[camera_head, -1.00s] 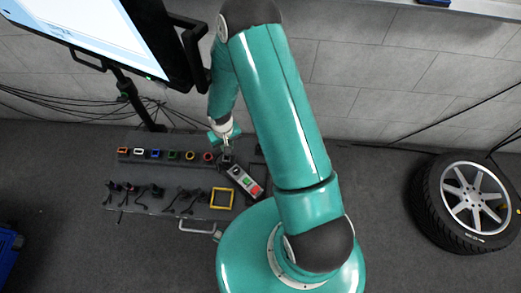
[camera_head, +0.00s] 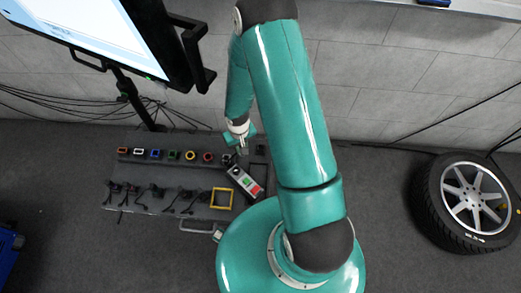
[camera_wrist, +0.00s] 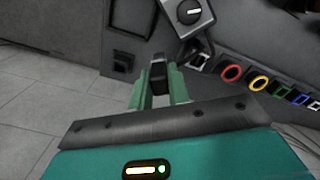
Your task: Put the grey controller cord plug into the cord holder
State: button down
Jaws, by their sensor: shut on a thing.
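My gripper (camera_wrist: 158,84) is shut on a small dark plug (camera_wrist: 158,72), held between the green fingertips in the wrist view. In the head view my gripper (camera_head: 241,148) is over the right part of the dark panel, just above the controller; the plug is too small to make out there. The grey controller (camera_head: 243,182) has green and red buttons; its knob end (camera_wrist: 188,14) shows in the wrist view. A square black recessed frame (camera_wrist: 123,62) lies left of the plug, apart from it. A grey-white frame (camera_wrist: 199,61) lies to the right. I cannot tell which is the cord holder.
A row of coloured frames runs along the panel, including a red one (camera_head: 209,157) and a yellow one (camera_head: 190,155). Several black cords (camera_head: 157,193) and a yellow square frame (camera_head: 222,198) lie nearer. A monitor (camera_head: 110,35) stands at left, a wheel (camera_head: 428,205) at right.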

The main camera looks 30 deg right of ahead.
jog(key=s+d, duration=0.3)
jog(key=d, duration=0.2)
jog(key=shift+s+d, duration=0.25)
jog(key=shift+d, duration=0.05)
dwell(0.6)
jog(key=w+d, duration=0.3)
jog(key=w, duration=0.2)
jog(key=shift+w+d, duration=0.3)
jog(key=shift+w, duration=0.05)
dwell(0.8)
jog(key=shift+f, duration=1.9)
